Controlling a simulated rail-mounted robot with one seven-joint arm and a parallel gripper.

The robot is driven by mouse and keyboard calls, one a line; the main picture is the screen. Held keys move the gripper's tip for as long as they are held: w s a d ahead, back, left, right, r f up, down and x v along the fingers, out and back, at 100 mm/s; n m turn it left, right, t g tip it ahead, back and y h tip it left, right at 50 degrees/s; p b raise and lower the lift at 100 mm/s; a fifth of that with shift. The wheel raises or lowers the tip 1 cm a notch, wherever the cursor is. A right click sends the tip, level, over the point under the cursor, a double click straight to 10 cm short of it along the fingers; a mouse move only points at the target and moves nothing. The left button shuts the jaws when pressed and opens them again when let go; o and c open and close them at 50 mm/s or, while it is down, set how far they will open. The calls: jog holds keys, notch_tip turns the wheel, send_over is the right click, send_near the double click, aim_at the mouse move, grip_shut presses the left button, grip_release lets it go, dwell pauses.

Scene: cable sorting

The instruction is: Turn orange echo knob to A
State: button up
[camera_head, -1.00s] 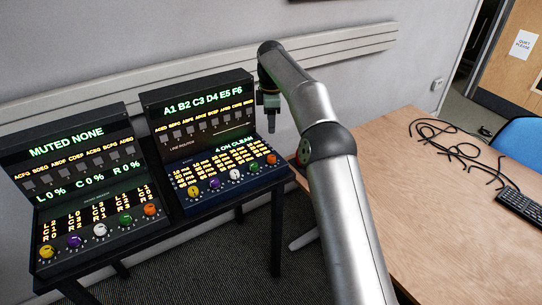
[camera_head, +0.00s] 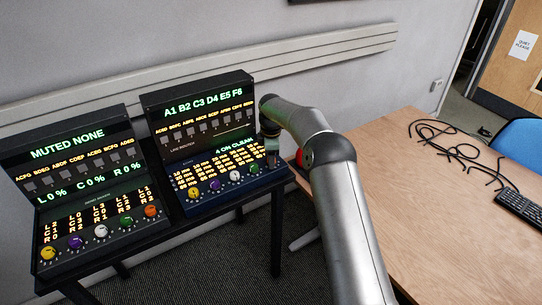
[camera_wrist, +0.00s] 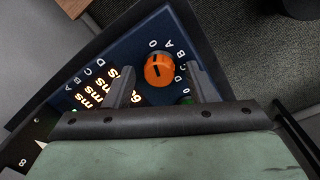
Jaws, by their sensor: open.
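The orange knob (camera_wrist: 159,69) sits on the dark blue panel in the wrist view, with a dark pointer line on its face. The letters O, A, B, C, D are printed around it; the line's exact setting is hard to tell. My gripper (camera_wrist: 160,88) is open, with one finger on each side of the knob, apart from it as far as I can tell. In the head view the blue unit (camera_head: 236,198) shows "4 ON CLEAN", and my gripper (camera_head: 271,158) is at its right front end. The orange knob there is mostly hard to make out beside my gripper.
A green knob (camera_wrist: 187,100) lies partly hidden by a finger. Yellow (camera_head: 194,193), purple (camera_head: 215,186) and white (camera_head: 235,175) knobs run along the unit. A second console (camera_head: 90,215) stands at left. A wooden desk (camera_head: 400,185) with black cables (camera_head: 450,135) is at right.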

jog(key=shift+c, duration=0.3)
jog(key=c, duration=0.9)
jog(key=shift+m, duration=1.5)
jog(key=shift+w+r+m, duration=0.1)
jog(key=shift+m, duration=1.9)
jog(key=o, duration=1)
jog(key=shift+c, duration=0.2)
